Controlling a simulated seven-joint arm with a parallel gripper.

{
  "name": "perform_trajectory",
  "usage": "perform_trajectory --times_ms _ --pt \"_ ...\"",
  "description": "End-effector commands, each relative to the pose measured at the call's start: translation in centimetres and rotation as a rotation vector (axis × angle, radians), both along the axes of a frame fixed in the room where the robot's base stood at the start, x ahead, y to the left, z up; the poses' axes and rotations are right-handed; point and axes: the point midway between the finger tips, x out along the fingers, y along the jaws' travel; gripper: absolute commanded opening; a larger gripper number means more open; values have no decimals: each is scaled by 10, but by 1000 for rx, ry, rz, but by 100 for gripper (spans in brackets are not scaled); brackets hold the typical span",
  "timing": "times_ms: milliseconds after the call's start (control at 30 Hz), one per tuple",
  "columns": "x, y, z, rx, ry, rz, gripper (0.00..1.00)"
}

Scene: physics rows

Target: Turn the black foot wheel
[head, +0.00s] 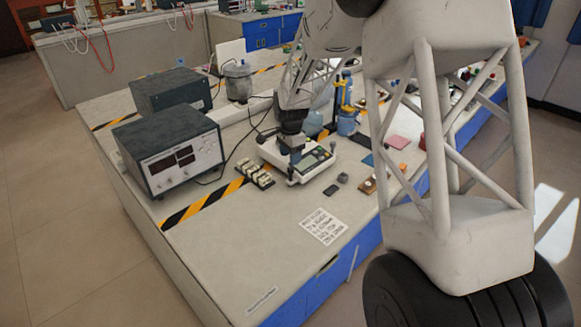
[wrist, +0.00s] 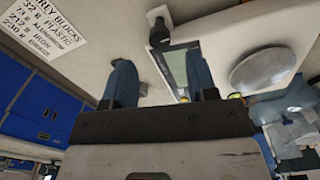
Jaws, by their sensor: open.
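A white balance (head: 318,166) with a grey-green display stands on the bench. Its round pan (wrist: 262,66) and display (wrist: 178,72) show in the wrist view. The black foot wheel (wrist: 160,34) sticks out at the balance's edge in the wrist view. A small dark foot (head: 291,179) shows at the balance's near left corner in the head view. My gripper (wrist: 163,70) has its two blue fingers apart and nothing between them. The wheel appears beyond the fingertips, between their lines; contact is not visible. In the head view my gripper (head: 295,157) is over the balance's left part.
A row of small blocks (head: 256,173) lies left of the balance, with a grey instrument box (head: 170,150) farther left. A small grey block (head: 342,178) and a dark flat piece (head: 331,190) lie to the right. A printed note (head: 324,226) lies on clear bench in front.

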Motion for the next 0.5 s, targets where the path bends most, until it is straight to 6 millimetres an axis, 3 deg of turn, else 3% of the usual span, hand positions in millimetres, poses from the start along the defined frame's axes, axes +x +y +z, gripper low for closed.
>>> perform_trajectory --times_ms 300,500 --pt "-1 0 -39 0 2 0 53" --pt "0 0 -50 -1 1 0 53"
